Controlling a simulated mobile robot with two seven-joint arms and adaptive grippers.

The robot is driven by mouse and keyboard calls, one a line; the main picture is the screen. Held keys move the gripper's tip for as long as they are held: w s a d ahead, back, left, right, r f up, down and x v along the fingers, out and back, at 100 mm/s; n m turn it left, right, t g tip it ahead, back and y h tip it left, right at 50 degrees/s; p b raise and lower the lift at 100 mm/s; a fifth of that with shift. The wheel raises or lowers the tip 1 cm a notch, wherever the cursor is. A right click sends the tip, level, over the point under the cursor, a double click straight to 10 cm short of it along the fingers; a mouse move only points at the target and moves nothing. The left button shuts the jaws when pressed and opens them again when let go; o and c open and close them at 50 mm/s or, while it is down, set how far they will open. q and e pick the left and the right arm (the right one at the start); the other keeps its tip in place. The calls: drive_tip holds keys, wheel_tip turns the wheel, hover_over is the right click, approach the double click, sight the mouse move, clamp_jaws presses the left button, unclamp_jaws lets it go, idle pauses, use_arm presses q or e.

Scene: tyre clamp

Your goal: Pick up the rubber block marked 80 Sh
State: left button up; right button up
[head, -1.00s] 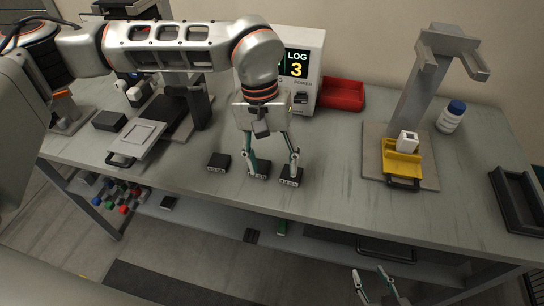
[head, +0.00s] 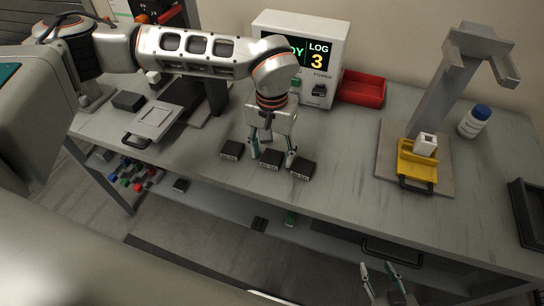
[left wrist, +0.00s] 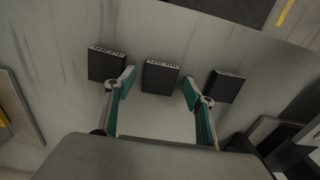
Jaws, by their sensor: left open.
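Three flat black blocks lie in a row on the bench: a left block (head: 232,149), a middle block (head: 271,159) and a right block (head: 302,168). Each has small pale print on its front edge, too small to read, so I cannot tell which is 80 Sh. My left gripper (head: 273,161) is open and empty, pointing down over the middle block. In the left wrist view the middle block (left wrist: 160,77) shows between the fingertips (left wrist: 159,84), with another block (left wrist: 106,63) to the left and one (left wrist: 224,86) to the right. My right gripper (head: 382,268) is open, low at the front.
A yellow holder (head: 416,170) with a white piece stands on a grey stand at right, near a white bottle (head: 472,122). A red bin (head: 362,88) and a display unit (head: 318,28) stand behind. A plate with a handle (head: 156,120) is at left. Bench between blocks and stand is clear.

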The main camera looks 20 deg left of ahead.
use_arm(q)
drive_tip(key=c, duration=1.2)
